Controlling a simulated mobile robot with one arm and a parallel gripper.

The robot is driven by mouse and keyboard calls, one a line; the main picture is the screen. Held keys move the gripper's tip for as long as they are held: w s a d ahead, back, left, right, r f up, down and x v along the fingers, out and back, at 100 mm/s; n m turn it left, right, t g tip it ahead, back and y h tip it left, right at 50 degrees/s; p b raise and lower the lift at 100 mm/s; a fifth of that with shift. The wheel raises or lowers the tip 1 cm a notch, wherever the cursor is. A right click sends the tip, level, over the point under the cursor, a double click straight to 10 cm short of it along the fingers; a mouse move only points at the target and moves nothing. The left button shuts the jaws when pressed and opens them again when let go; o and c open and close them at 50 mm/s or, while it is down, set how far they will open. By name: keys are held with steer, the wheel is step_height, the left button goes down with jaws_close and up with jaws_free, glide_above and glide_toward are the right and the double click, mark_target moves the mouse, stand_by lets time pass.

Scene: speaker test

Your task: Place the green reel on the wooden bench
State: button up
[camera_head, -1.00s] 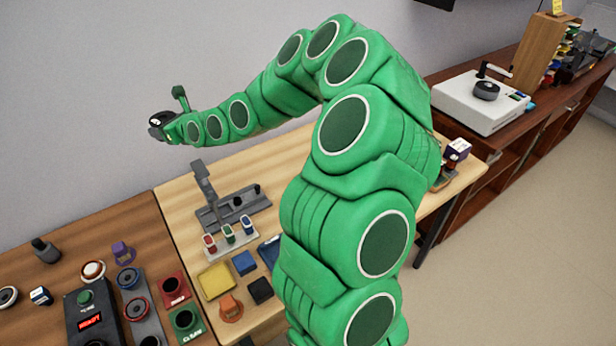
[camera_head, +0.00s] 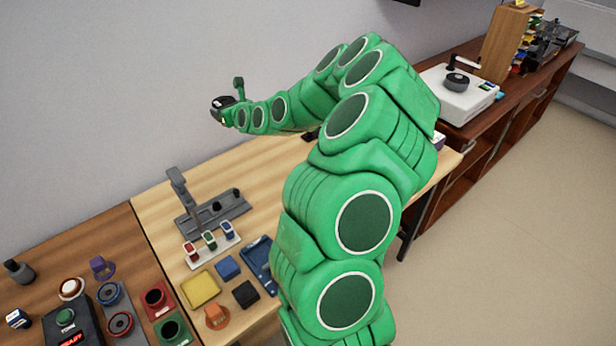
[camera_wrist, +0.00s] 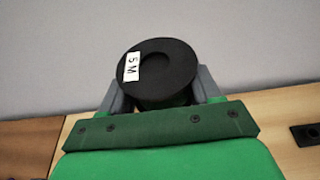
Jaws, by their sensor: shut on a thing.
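My gripper (camera_wrist: 160,88) is shut on a reel (camera_wrist: 168,68) with a black round flange, a white "5 M" label and a little green showing below the flange. A grey finger stands on each side of it. In the head view the reel (camera_head: 221,106) is small and dark at the end of my green arm, held high in front of the grey wall. A light wooden bench (camera_head: 270,165) stands below and behind it. Most of the reel's core is hidden by its flange and my gripper. My arm hides the bench's right part.
The light bench bears a grey stand (camera_head: 213,214), a rack of small coloured pieces (camera_head: 212,248), a yellow tray (camera_head: 201,288) and a blue tray (camera_head: 258,262). Its back middle looks clear. A browner table (camera_head: 110,240) with several devices adjoins on the left. A dark cabinet (camera_head: 500,120) stands right.

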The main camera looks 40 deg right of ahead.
mark_target(238, 167)
step_height(238, 167, down, 21)
steer(key=shift+r, duration=0.15)
stand_by(1.0)
steer(key=o, duration=1.3)
steer(key=shift+o, duration=0.2)
